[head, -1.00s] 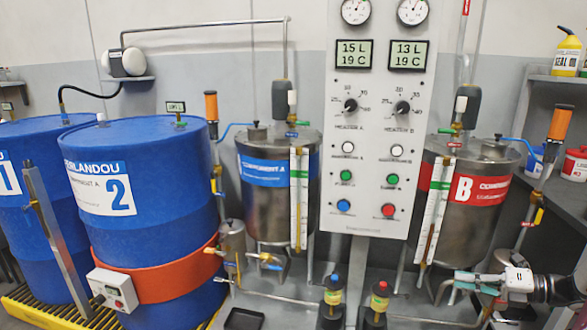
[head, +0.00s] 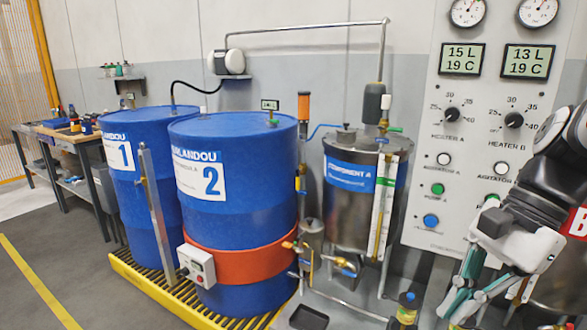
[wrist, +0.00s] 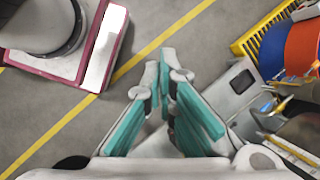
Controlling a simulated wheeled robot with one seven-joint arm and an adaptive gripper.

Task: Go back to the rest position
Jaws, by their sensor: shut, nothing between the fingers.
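My gripper (head: 458,300) is at the lower right of the head view, in front of the control panel (head: 478,120). Its teal-padded fingers point down and to the left. In the wrist view the fingers (wrist: 163,65) come together at their tips over open grey floor. My gripper is shut and holds nothing. My dark wrist and arm cover the right part of the panel and most of the tank behind it.
Two blue drums, drum 1 (head: 137,180) and drum 2 (head: 235,215), stand on a yellow grated pallet (head: 140,275). The component A tank (head: 345,215) stands between drum 2 and the panel. A workbench (head: 60,135) is at the far left. Floor at the lower left is clear.

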